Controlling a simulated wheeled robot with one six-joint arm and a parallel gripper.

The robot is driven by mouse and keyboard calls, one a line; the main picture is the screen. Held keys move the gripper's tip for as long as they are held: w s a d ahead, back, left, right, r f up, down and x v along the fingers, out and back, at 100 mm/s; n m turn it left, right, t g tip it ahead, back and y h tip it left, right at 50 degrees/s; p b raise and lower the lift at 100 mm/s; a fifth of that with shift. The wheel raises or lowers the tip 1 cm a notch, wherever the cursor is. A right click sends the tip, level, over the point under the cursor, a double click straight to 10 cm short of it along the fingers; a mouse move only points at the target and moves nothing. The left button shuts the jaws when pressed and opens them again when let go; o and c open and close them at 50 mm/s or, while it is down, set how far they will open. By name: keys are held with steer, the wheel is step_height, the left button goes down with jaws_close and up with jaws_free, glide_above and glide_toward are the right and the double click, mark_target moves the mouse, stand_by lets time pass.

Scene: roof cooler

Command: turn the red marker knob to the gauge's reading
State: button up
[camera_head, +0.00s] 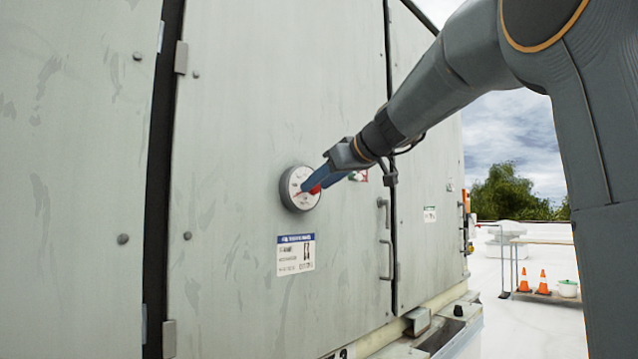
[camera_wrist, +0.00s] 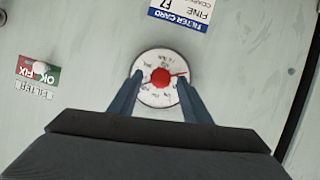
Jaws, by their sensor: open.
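The round gauge (camera_head: 298,189) with a white face and dark rim is mounted on the grey cooler panel. It also shows in the wrist view (camera_wrist: 148,64), upside down. The red marker knob (camera_wrist: 160,78) sits at the centre of the gauge face; a bit of its red shows in the head view (camera_head: 315,188). A thin red pointer extends right from the knob in the wrist view. My gripper (camera_wrist: 160,82) is open, its blue fingers on either side of the knob with gaps visible. The gauge's numbers are too small to read surely.
A blue-and-white filter card (camera_head: 296,254) is on the panel below the gauge. A red-green OK/FIX label (camera_wrist: 38,76) has a pale knob on it. Door handles (camera_head: 385,258) stand out to the right. Orange cones (camera_head: 543,282) are far off on the roof.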

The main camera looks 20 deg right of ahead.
steer(key=shift+w+a+f, duration=0.2)
steer(key=shift+w, duration=0.2)
steer(key=shift+c, duration=0.2)
steer(key=c, duration=1)
